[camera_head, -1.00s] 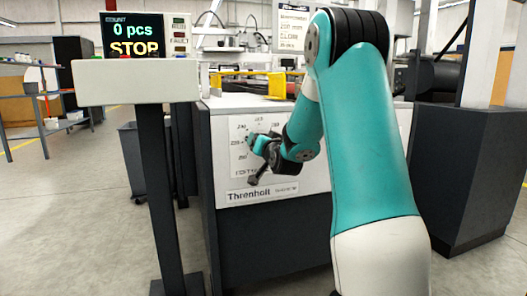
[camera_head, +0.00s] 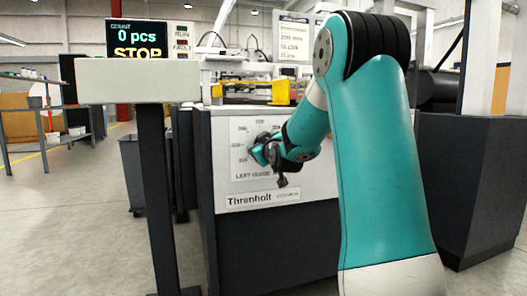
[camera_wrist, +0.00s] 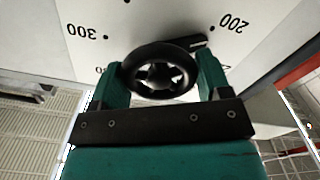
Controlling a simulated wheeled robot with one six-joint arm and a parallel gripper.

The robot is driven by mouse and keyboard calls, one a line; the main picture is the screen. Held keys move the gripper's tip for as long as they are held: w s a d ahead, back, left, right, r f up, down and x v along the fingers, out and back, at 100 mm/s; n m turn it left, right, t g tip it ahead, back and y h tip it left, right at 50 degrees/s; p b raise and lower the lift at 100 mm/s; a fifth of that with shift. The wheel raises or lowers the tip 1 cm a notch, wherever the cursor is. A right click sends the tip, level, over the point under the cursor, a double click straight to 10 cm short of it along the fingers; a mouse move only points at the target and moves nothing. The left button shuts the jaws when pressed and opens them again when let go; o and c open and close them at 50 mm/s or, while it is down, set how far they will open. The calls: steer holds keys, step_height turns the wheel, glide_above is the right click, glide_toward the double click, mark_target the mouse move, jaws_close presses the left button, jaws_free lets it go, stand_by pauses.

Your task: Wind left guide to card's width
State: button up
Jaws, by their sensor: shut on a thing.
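The left guide's handwheel is a black spoked wheel (camera_wrist: 158,71) on a white dial plate, seen in the wrist view. My gripper (camera_wrist: 160,76) has its two teal fingers on either side of the wheel's rim and is shut on it. A dark pointer (camera_wrist: 192,42) reaches from the wheel toward the 200 mark; a 300 mark is on the other side. In the head view my gripper (camera_head: 262,150) is at the dial plate (camera_head: 240,133), labelled LEFT GUIDE, and hides most of the wheel.
A display (camera_head: 137,39) reads 0 pcs and STOP. A white sign (camera_head: 293,38) behind the machine carries small, partly unreadable text. A grey post with a pale box (camera_head: 138,89) stands in front on the left. A yellow part (camera_head: 247,92) lies on top of the machine.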

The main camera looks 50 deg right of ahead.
steer(key=shift+f+n+b, duration=0.15)
steer(key=shift+n+b, duration=0.15)
steer(key=shift+n, duration=0.5)
steer(key=o, duration=0.9)
steer(key=shift+b+v, duration=1.15)
steer(key=shift+v, duration=7.55)
